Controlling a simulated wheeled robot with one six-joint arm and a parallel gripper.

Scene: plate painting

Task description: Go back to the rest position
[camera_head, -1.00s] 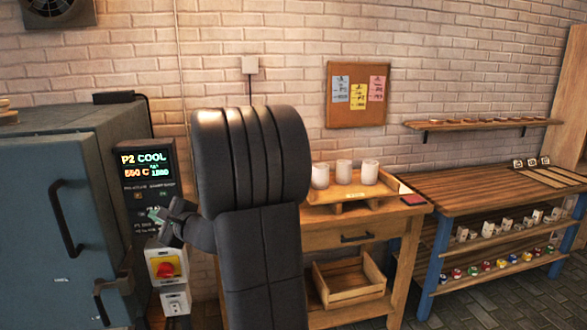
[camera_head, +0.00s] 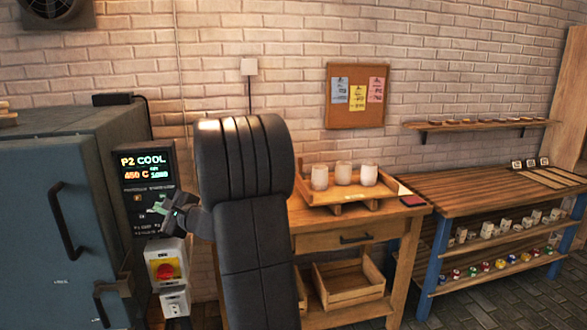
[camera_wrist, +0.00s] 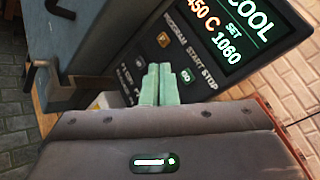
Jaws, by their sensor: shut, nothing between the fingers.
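My gripper (camera_head: 158,209) is shut and empty in front of the lower part of the kiln's control panel (camera_head: 145,170). In the wrist view its pale green fingers (camera_wrist: 160,68) are together, with their tips beside the START and STOP buttons (camera_wrist: 186,76). I cannot tell whether the tips touch the panel. The screen (camera_wrist: 255,30) reads COOL, 450 C and SET 1060. My dark arm stands bent in the middle of the head view and hides part of the wall and the wooden table.
The blue-grey kiln (camera_head: 50,215) stands at the left, its door shut. A red switch on a yellow plate (camera_head: 157,268) sits below the panel. A wooden table (camera_head: 315,215) bears a tray (camera_head: 325,199) with three white cups. A shelved bench (camera_head: 480,185) stands at the right.

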